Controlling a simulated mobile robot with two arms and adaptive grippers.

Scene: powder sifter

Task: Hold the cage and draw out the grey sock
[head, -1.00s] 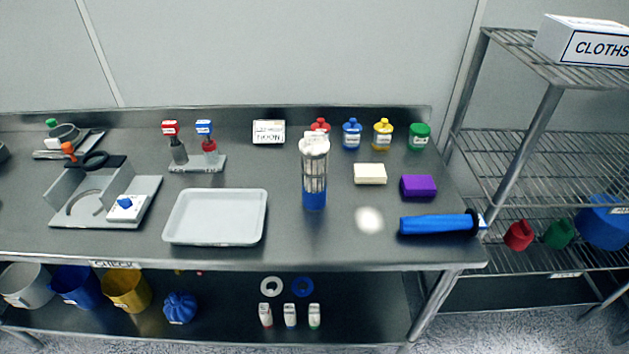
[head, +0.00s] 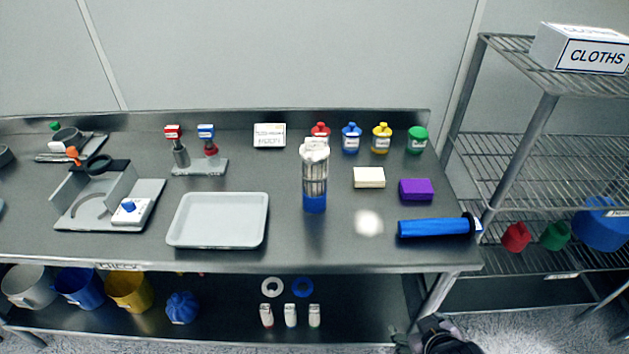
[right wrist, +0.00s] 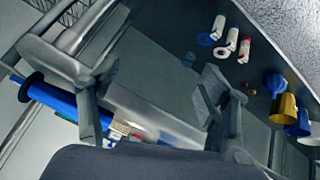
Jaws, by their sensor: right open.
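The cage (head: 315,175) stands upright on the steel table in the head view, with thin bars and a blue base (head: 315,203). Pale grey-white cloth, seemingly the sock (head: 314,149), bunches over its top and shows between the bars. My right gripper (head: 436,332) enters at the bottom of the head view, below the table's front edge and well apart from the cage. In the right wrist view its two fingers (right wrist: 155,112) are spread with nothing between them. My left gripper is out of view.
A grey tray (head: 218,246) lies left of the cage. White powder (head: 368,222), a blue cylinder (head: 432,228), a cream block (head: 369,177) and a purple block (head: 416,189) lie to the right. Bottles stand behind. A wire rack (head: 530,145) is at the right.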

